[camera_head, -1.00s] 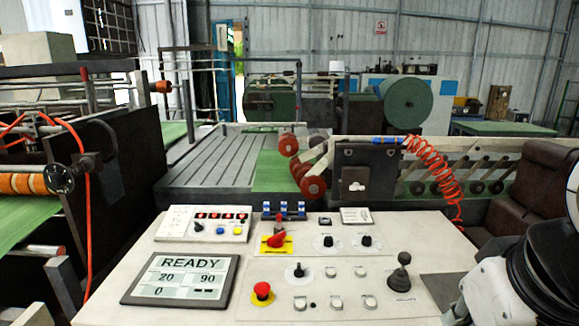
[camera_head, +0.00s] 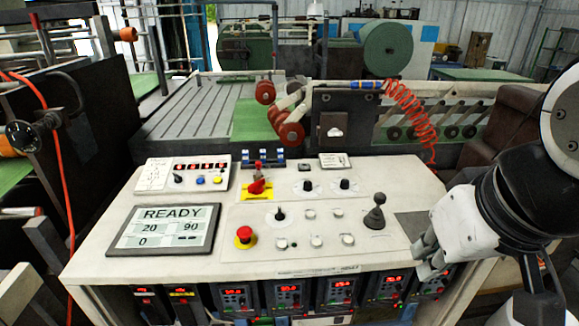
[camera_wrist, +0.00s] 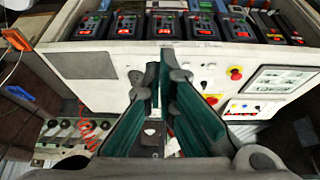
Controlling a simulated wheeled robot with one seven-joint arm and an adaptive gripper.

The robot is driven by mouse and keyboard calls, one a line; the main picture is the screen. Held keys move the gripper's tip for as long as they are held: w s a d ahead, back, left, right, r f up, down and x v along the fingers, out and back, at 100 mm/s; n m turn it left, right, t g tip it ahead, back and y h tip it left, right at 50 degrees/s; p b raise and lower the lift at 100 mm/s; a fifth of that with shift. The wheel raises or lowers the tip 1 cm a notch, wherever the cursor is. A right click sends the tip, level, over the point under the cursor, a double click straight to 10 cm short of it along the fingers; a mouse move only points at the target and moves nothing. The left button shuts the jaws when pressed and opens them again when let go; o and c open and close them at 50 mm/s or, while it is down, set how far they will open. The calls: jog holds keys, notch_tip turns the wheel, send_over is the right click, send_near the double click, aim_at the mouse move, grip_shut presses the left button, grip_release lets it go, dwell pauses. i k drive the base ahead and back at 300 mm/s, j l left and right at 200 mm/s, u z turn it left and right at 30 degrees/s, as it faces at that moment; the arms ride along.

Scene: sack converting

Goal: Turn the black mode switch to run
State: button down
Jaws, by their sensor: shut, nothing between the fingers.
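Three black rotary knobs show on the control console (camera_head: 120,270) in the head view: one on the lower panel (camera_head: 280,214) and two on the upper panel (camera_head: 307,186), (camera_head: 345,184). Their labels are too small to read, so I cannot tell which is the mode switch or where it points. My gripper (camera_head: 428,264) is at the console's right front edge, right of the knobs and apart from them. In the wrist view my gripper (camera_wrist: 160,70) is shut and empty, its green-padded fingers in front of the console.
A red mushroom button (camera_head: 244,236), a READY display (camera_head: 163,228), a red-handled switch on yellow (camera_head: 257,188) and a black joystick (camera_head: 375,214) stand on the console. Lit controllers (camera_head: 286,294) line its front. A coiled orange hose (camera_head: 415,112) hangs behind.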

aim_at(280, 216)
jog(key=i+j, duration=0.7)
jog(key=j, duration=0.1)
